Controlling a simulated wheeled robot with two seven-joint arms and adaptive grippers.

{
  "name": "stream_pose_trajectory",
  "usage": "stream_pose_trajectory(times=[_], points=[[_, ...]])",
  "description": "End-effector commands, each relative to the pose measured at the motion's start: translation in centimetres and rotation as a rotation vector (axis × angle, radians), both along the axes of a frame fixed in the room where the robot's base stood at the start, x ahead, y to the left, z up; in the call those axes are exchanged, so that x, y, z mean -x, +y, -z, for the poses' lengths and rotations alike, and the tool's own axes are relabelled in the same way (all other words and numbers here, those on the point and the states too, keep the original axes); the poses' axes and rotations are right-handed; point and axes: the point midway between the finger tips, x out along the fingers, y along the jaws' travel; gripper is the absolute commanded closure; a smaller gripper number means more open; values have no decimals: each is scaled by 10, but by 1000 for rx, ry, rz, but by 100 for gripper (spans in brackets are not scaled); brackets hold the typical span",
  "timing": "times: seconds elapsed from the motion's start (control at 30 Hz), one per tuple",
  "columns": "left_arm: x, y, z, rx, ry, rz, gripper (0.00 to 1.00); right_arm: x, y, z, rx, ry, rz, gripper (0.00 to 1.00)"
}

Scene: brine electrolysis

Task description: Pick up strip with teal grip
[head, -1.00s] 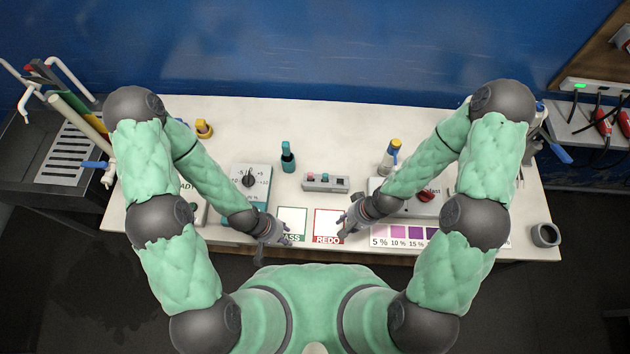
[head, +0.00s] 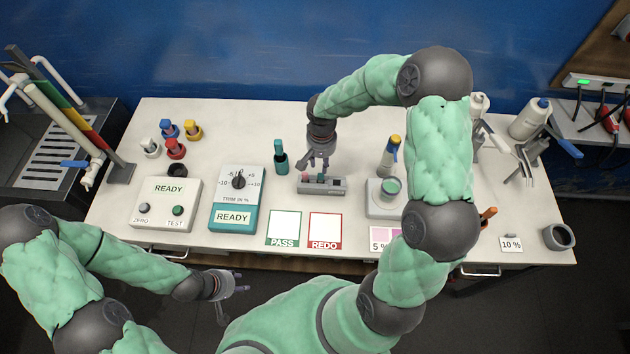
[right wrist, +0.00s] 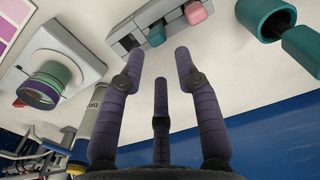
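A small grey rack (head: 321,187) on the table holds short coloured grips, and a pink one (head: 307,177) shows at its left. In the right wrist view the teal grip (right wrist: 156,36) sits in the rack (right wrist: 122,40), beside the pink grip (right wrist: 196,12). My right gripper (head: 318,163) is above the rack, pointing down, and partly hides the grips in the head view. In the wrist view its fingers (right wrist: 160,62) are spread and empty, with the teal grip just beyond the tips. My left gripper (head: 238,288) is open and empty in front of the table's front edge.
PASS (head: 284,226) and REDO (head: 325,228) cards lie in front. The table behind the rack is mostly clear.

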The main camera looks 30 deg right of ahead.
Motion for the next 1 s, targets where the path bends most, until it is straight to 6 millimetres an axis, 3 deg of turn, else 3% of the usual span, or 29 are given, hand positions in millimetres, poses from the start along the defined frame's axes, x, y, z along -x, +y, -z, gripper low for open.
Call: stream_pose_trajectory(times=[0.1, 0.37, 0.7, 1.0], points=[[0, 0, 1, 0, 0, 0, 60, 0, 0, 18, 0, 2, 0, 67], [0, 0, 2, 0, 0, 0, 60, 1, 1, 35, -1, 0, 0, 67], [0, 0, 2, 0, 0, -1, 60, 5, 2, 78, -1, 0, -1, 67], [0, 0, 2, 0, 0, 0, 60, 5, 3, 82, -1, -2, 0, 67]])
